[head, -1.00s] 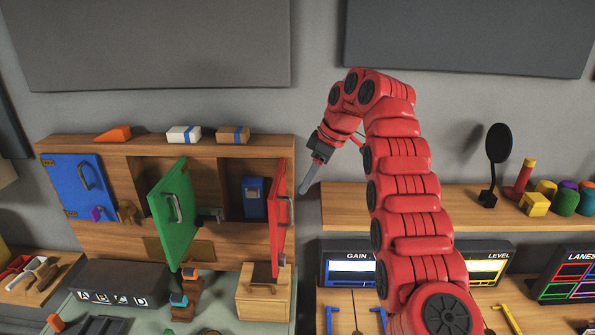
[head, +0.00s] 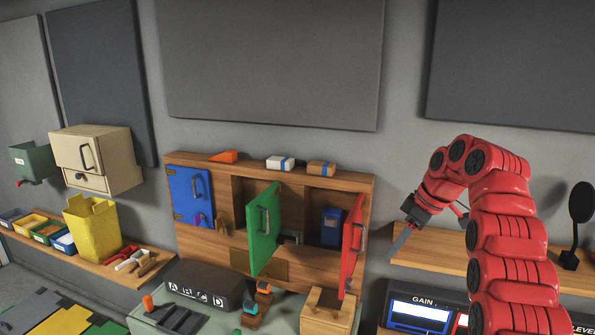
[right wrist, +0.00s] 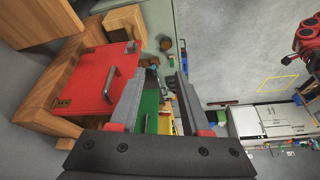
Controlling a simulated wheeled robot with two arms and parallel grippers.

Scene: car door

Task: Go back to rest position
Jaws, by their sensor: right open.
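My right gripper (head: 403,238) is at the right of the head view, in the air to the right of the red door (head: 352,246). In the right wrist view its two fingers (right wrist: 155,95) are apart with nothing between them, and the red door (right wrist: 98,82) with its grey handle shows beside them. The red door and the green door (head: 265,230) of the wooden cabinet (head: 340,187) stand open. The blue door (head: 188,196) is shut. My left gripper is not in view.
A blue box (head: 331,228) stands inside the cabinet's right compartment. Small blocks (head: 281,163) lie on the cabinet top. A wooden box (head: 327,312) and a black letter box (head: 205,284) stand below. A yellow bin (head: 92,232) is on the left shelf. A right shelf (head: 435,250) lies behind my arm.

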